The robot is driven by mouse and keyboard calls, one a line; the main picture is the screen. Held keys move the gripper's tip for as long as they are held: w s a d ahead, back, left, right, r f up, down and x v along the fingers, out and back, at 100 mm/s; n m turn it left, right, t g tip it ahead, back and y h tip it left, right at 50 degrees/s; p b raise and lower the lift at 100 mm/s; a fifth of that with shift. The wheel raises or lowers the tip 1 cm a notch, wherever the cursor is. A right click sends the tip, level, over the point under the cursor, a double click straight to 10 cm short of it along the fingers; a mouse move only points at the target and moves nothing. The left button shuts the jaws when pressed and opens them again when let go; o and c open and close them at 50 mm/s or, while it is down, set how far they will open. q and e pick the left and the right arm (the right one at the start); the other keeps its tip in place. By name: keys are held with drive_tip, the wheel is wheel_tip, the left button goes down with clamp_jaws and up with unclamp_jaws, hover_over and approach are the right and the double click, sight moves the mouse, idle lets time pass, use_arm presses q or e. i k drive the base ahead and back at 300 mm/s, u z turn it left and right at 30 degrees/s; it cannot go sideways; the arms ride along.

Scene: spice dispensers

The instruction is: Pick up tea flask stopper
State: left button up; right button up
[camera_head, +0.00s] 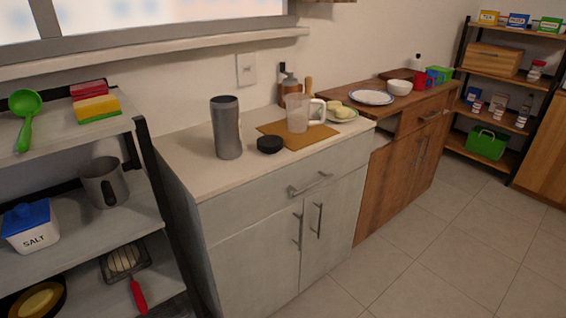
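A tall grey metal flask (227,128) stands upright on the left part of the light countertop. A small round black stopper (270,144) lies on the countertop just right of the flask, apart from it and close to the left edge of a brown board. Neither of my grippers shows in the head view.
The brown board (314,138) holds a clear mug (297,114). A shelf (60,250) stands at left. The countertop's front left (205,180) and the tiled floor (430,250) are clear.

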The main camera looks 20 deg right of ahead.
sight(268, 144)
drive_tip(key=u, duration=0.05)
drive_tip(key=k, duration=0.7)
drive_tip(key=z, duration=0.8)
drive_tip(key=i, duration=0.95)
drive_tip(key=u, duration=0.75)
drive_tip(key=i, duration=0.65)
drive_tip(key=u, duration=0.6)
